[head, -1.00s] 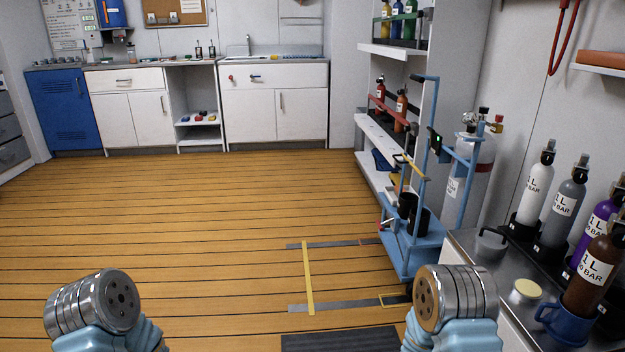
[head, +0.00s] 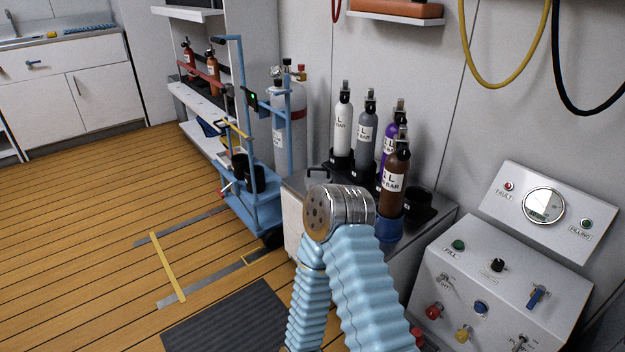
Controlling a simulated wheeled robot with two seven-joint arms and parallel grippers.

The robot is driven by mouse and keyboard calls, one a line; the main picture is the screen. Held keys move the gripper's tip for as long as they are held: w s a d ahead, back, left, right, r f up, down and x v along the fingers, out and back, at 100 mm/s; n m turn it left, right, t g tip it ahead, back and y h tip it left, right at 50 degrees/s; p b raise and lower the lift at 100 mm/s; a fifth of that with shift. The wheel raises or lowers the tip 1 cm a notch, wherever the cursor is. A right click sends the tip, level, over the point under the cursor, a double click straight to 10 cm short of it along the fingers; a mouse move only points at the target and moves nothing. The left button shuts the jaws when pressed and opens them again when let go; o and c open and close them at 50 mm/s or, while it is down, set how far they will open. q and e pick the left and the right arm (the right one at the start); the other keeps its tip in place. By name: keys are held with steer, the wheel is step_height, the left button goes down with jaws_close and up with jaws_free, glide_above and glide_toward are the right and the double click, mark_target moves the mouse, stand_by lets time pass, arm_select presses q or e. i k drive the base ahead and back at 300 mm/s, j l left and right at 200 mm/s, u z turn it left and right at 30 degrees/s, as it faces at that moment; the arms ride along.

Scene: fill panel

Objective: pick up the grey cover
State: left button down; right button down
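The grey cover (head: 318,177) appears as a small grey piece with a handle on the worktop, left of the gas bottles. My arm hides its lower part. A bare metal joint (head: 340,210) of one arm of mine, with ribbed light-blue sleeves below it, stands in front of the worktop, close to the cover in the picture. No gripper fingers show on it. Neither of my grippers is in view, and my other arm is out of the picture.
White (head: 343,130), grey (head: 367,135), purple and brown (head: 395,173) bottles stand on the worktop. A control panel (head: 510,270) is at right. A blue trolley (head: 250,205) with a large cylinder behind it is left of the worktop. Open wooden floor (head: 90,230) lies further left.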

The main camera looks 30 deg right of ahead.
mark_target(318, 174)
steer(key=z, duration=0.45)
steer(key=i+z, duration=0.1)
steer(key=z, duration=0.35)
steer(key=j+z, duration=0.1)
steer(key=z, duration=0.4)
steer(key=i+j+z, duration=0.1)
steer(key=z, duration=0.8)
steer(key=j+z, duration=0.75)
steer(key=j, duration=0.3)
steer(key=k+j+z, duration=0.1)
steer(key=j+z, duration=0.3)
steer(key=k+j+z, duration=0.15)
steer(key=j+z, duration=0.2)
steer(key=j, duration=0.2)
